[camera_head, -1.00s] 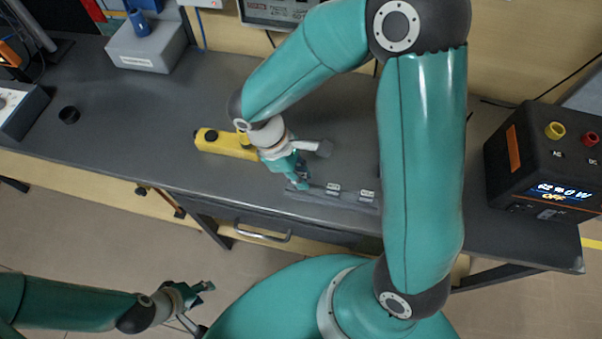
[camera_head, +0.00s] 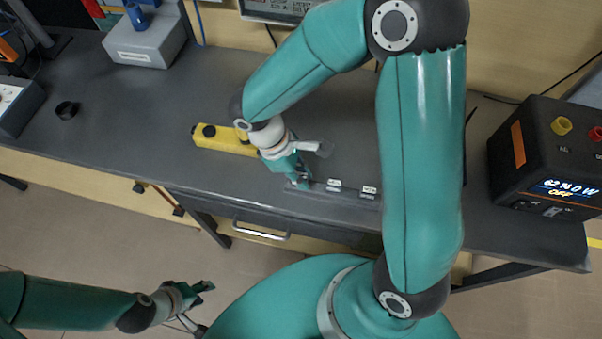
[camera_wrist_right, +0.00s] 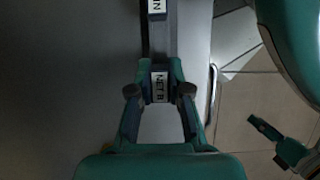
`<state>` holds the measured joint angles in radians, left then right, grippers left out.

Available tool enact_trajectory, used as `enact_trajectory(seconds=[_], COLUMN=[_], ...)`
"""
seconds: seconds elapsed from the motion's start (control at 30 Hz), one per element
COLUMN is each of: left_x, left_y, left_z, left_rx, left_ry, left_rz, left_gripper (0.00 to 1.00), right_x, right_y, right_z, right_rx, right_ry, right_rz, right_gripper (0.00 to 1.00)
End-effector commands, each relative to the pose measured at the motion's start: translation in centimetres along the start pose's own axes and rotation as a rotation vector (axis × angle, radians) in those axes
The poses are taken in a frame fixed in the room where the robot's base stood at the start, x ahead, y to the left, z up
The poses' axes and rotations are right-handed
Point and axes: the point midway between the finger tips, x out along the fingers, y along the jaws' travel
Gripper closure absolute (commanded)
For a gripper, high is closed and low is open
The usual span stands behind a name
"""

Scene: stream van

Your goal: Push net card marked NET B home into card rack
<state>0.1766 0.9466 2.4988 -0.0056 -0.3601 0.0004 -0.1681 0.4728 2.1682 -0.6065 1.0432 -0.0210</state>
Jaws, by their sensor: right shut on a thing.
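The net card with the white NET B label (camera_wrist_right: 159,88) is between the fingertips of my right gripper (camera_wrist_right: 160,77) in the right wrist view. The gripper is shut on it. The card rack (camera_wrist_right: 163,42) is the narrow grey strip running away beyond the fingers. In the head view, my right gripper (camera_head: 303,180) is at the left end of the rack (camera_head: 350,193) and hides the NET B card there. How deep the card sits cannot be told. My left gripper (camera_head: 200,303) is open and empty in front of the bench, over the floor.
Other labelled cards (camera_head: 333,184) stand in the rack to the right. A yellow tool (camera_head: 222,140) lies behind my right gripper. A black power box (camera_head: 545,165) stands at the bench's right end, and a grey box (camera_head: 145,42) at the back left.

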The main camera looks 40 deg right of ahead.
Motion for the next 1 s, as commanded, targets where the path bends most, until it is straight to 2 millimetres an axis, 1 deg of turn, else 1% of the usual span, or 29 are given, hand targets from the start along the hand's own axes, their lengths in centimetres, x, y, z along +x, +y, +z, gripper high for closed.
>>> enact_trajectory(seconds=[0.17, 0.2, 0.33, 0.37, 0.63, 0.77, 0.87, 1.0], left_x=[0.4, 0.3, 0.3, 0.3, 0.3, 0.2, 0.2, 0.2], left_y=[-0.1, -0.1, -0.1, -0.1, -0.1, -0.1, -0.1, -0.1], left_z=[0.0, 0.0, 0.0, 0.0, 0.0, 0.0, 0.0, 0.0], left_rx=[0.000, 0.000, 0.000, 0.000, 0.000, 0.000, 0.000, 0.000], left_ry=[0.000, 0.000, 0.000, 0.000, 0.000, 0.000, 0.000, 0.000], left_rz=[0.000, 0.000, 0.000, 0.000, 0.000, 0.000, 0.000, 0.000], left_gripper=[0.60, 0.60, 0.60, 0.60, 0.60, 0.60, 0.60, 0.60], right_x=[0.5, 0.4, 0.3, 0.3, 0.3, -0.3, -1.4, -3.9], right_y=[0.0, 0.0, 0.0, 0.0, 0.0, 0.0, 0.1, 0.0], right_z=[-0.2, -0.1, -0.1, -0.1, -0.2, -0.2, -0.3, -0.4], right_rx=[0.000, 0.000, 0.000, 0.000, -0.001, -0.001, 0.000, -0.001], right_ry=[0.000, 0.000, 0.000, 0.000, 0.000, 0.001, 0.003, 0.005], right_rz=[0.000, 0.000, 0.000, 0.000, 0.001, 0.003, 0.003, 0.004], right_gripper=[1.00, 0.78, 0.56, 0.53, 0.53, 0.53, 0.53, 0.53])
